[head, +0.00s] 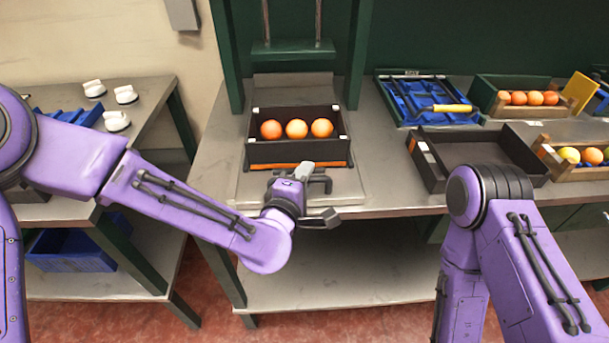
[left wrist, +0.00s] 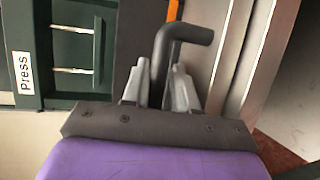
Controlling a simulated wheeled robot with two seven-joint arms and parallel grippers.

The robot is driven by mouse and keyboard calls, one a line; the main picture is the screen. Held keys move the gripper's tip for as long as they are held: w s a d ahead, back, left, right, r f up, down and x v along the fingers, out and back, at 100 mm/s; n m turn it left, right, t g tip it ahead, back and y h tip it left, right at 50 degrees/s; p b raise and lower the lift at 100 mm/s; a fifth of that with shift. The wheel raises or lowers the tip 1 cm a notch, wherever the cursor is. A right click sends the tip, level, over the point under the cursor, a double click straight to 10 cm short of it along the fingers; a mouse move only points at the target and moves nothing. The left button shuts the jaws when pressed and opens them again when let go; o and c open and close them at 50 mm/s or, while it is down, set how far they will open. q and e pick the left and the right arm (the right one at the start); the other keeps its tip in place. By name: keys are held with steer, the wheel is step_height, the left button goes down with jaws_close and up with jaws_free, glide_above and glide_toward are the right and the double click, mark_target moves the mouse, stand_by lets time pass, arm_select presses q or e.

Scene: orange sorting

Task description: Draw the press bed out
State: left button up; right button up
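The green press frame (head: 229,60) stands at the back of the bench; a "Press" label (left wrist: 24,73) shows in the left wrist view. A black bent handle (head: 326,184) sticks out at the front. My left gripper (head: 308,192) is at this handle. In the left wrist view the handle (left wrist: 186,33) runs between its two grey fingers (left wrist: 159,88), which look closed on it. My right arm shows at the right, but its gripper is out of view.
To the right are an empty dark tray (head: 432,172), a blue tray (head: 398,107) with tools, and fruit crates (head: 490,85). A side table (head: 150,98) with white items stands at the left. The bench front edge lies just below my left gripper.

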arm_select(q)
steer(key=shift+w, duration=0.1)
steer(key=shift+s+a+r, duration=0.1)
steer(key=shift+s+a, duration=0.05)
steer(key=shift+s, duration=0.05)
steer(key=p+v, duration=0.9)
steer(key=v, duration=0.1)
steer(key=shift+s, duration=0.1)
